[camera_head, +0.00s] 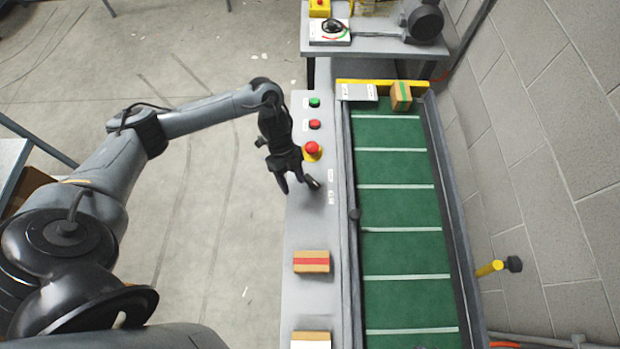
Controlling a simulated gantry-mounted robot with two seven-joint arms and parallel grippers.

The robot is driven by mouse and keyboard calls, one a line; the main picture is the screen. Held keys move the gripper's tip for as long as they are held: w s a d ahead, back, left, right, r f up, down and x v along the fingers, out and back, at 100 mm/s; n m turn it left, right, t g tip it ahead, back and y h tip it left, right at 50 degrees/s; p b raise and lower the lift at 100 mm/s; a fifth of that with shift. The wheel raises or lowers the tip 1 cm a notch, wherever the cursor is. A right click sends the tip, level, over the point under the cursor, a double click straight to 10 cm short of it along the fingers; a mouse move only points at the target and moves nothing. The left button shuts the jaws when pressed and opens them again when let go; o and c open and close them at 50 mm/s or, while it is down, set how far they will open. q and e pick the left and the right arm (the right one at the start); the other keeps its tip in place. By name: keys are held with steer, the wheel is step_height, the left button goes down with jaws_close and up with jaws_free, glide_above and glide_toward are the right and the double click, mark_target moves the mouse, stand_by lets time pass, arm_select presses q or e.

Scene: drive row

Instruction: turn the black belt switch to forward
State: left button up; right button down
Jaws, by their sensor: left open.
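My left gripper (299,187) is open and empty, with its two fingers apart over the grey control panel (305,225) beside the green belt (395,205). I cannot clearly make out the black belt switch; the dark gripper covers the part of the panel beside two small white labels (331,186), and the switch may be hidden there. Just above the fingers is a red mushroom button on a yellow base (312,149). A red button (315,124) and a green button (314,102) lie farther up the panel. My right gripper is not in view.
A box with a red stripe (311,262) sits on the panel below the gripper, and another box (311,338) is at the bottom edge. A green-striped box (401,96) is at the belt's far end. A black dial (333,26) sits on the far table.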

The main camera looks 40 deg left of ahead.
arm_select(q)
steer(key=t+b, duration=0.2)
glide_toward(311, 180)
steer(key=r, duration=0.1)
steer(key=shift+y, duration=0.3)
steer(key=x, duration=1)
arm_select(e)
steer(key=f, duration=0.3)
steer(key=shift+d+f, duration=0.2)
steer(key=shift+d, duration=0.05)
arm_select(q)
jaws_close()
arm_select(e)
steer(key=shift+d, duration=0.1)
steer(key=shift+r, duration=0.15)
